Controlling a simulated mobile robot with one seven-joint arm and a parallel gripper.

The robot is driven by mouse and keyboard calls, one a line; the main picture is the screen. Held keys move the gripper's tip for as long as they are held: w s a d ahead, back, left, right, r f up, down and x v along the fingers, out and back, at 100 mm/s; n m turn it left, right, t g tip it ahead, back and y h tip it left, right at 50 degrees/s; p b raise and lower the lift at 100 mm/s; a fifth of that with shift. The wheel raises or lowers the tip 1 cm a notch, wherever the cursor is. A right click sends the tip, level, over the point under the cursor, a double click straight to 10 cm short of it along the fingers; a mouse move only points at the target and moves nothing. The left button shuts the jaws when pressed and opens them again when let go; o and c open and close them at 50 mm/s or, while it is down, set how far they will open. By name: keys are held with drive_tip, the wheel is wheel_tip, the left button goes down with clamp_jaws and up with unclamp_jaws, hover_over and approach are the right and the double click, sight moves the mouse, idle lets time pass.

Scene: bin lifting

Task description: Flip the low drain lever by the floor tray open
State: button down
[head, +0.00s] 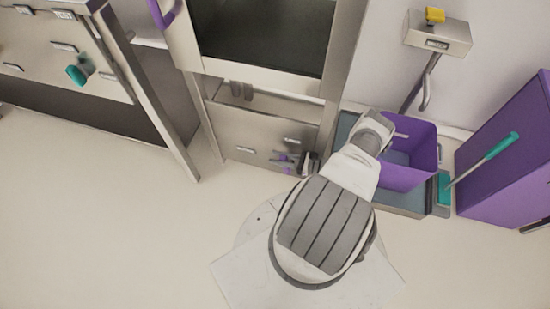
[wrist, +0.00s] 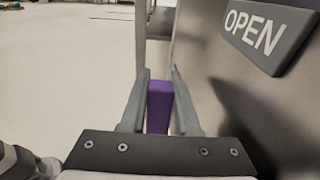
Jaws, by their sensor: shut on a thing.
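The drain lever's purple handle (wrist: 158,108) stands between my two fingers in the wrist view. In the head view small purple parts of the lever (head: 284,158) show low on the front of the steel cabinet, near the floor. My gripper (head: 282,160) reaches left there along the panel and is shut on the handle; its fingers also show in the wrist view (wrist: 160,76). An OPEN label (wrist: 255,38) is on the panel right of the fingers. The floor tray (head: 405,208) lies right of my arm, under a purple bin (head: 408,178). The lever's pivot is hidden.
A purple cabinet (head: 510,155) and a teal-handled tool (head: 490,160) stand at the right. A drawer unit (head: 75,50) with a teal knob (head: 76,75) is at the left. The floor (head: 100,210) on the left is clear.

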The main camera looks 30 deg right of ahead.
drive_tip(key=shift+s+d+r+t+y, duration=0.2)
drive_tip(key=shift+s+d+t+y, duration=0.2)
drive_tip(key=shift+t, duration=0.1)
drive_tip(key=c, duration=0.6)
unclamp_jaws()
drive_tip(key=shift+c, duration=0.2)
drive_tip(key=shift+a, duration=0.1)
